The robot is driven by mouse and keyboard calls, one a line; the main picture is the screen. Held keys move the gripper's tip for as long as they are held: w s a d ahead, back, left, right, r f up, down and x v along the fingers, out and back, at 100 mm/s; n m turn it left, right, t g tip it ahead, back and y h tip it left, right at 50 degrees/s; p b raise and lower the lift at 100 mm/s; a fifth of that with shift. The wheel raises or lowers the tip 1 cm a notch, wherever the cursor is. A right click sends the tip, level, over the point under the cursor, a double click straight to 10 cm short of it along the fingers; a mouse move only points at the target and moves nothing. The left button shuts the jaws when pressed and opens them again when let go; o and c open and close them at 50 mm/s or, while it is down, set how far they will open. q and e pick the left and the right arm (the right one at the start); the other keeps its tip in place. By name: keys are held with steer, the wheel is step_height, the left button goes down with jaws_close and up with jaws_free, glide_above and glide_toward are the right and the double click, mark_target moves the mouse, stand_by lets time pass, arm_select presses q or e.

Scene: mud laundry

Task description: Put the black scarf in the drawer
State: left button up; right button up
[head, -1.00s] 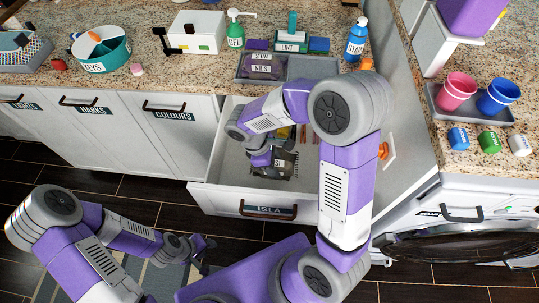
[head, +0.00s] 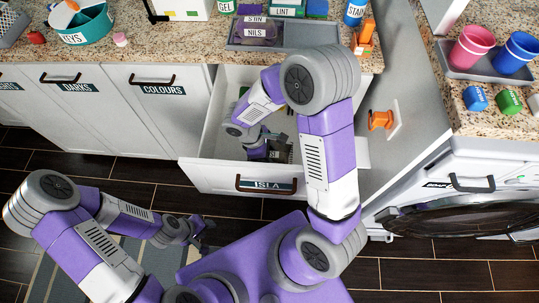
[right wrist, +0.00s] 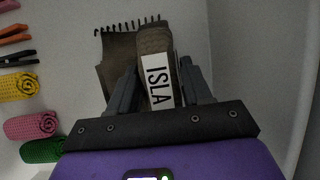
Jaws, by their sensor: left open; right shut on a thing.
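The drawer labelled ISLA (head: 222,178) is pulled open in the head view. My right gripper (head: 268,149) is down inside it. In the right wrist view, my right gripper (right wrist: 158,80) is shut on the dark, fringed scarf (right wrist: 118,55), which looks dark brown-grey there and bears a white ISLA tag. The scarf is folded between the fingers, inside the drawer's pale walls; whether it touches the drawer floor I cannot tell. In the head view my arm hides most of it. My left gripper (head: 203,236) is open and empty, low over the floor in front of the cabinets.
Beside the scarf lie yellow (right wrist: 18,86), pink (right wrist: 32,125) and green (right wrist: 42,151) rolled items, with clips (right wrist: 16,58). The grey tray (head: 240,40) is on the counter above. An orange knob (head: 380,120) and the washing machine (head: 470,175) are to the right.

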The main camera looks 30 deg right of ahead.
steer(key=o, duration=0.7)
steer(key=shift+f, duration=0.1)
steer(key=o, duration=0.4)
steer(key=p+v, duration=0.4)
steer(key=v, duration=0.7)
steer(key=shift+d, duration=0.1)
steer(key=shift+p+v, duration=0.35)
steer(key=shift+v, duration=0.4)
